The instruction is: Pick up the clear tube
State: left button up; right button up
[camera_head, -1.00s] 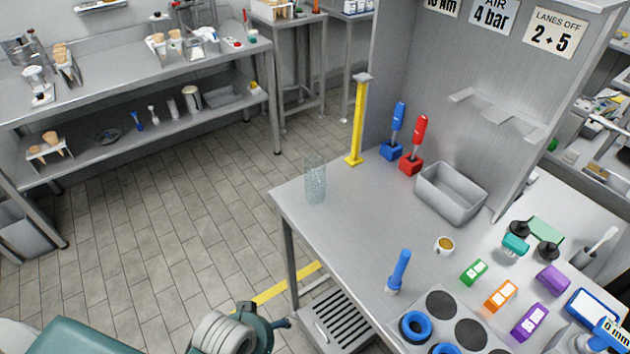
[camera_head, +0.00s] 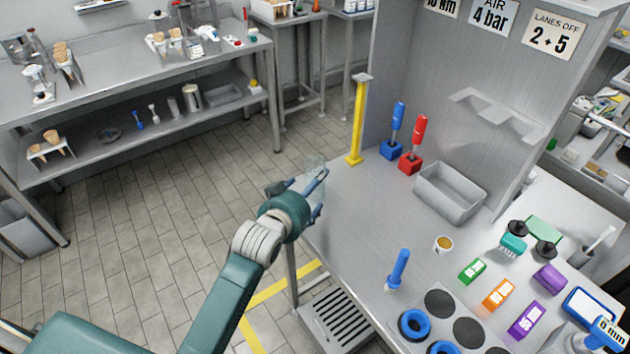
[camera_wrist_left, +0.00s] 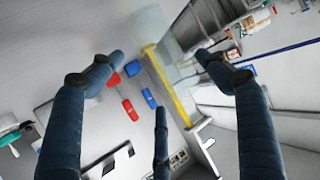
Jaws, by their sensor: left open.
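The clear tube (camera_head: 315,163) stands upright near the left corner of the steel table (camera_head: 352,235). Its upper part shows behind my fingers in the head view; its lower part is hidden. My left gripper (camera_head: 312,191) is at the tube, its fingers spread around or just in front of it; I cannot tell if they touch it. In the left wrist view the left gripper (camera_wrist_left: 160,75) is open, with fingers wide apart. A faint see-through shape, seemingly the tube (camera_wrist_left: 150,24), shows beyond the fingertips. My right gripper is not in view.
A yellow post (camera_head: 357,120) stands behind the tube, with blue (camera_head: 396,130) and red (camera_head: 413,143) handled tools beside it. A grey bin (camera_head: 449,192) is further right. A blue upright handle (camera_head: 398,268) and a small cup (camera_head: 443,245) stand nearer. The table's middle is clear.

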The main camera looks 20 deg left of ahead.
pick_arm(q)
jog(key=x, duration=0.2)
jog(key=shift+w+f, duration=0.2)
jog(key=shift+f+p+x, duration=0.1)
jog(key=shift+p+x, duration=0.35)
jog(key=shift+x, duration=0.85)
jog(key=shift+f+p+x, duration=0.15)
jog(key=shift+p+x, duration=0.25)
jog(key=shift+x, duration=0.85)
jog(key=shift+s, duration=0.15)
jog(key=shift+c, duration=0.2)
jog(key=c, duration=0.8)
jog(key=shift+c, duration=0.5)
jog(key=shift+r, duration=0.15)
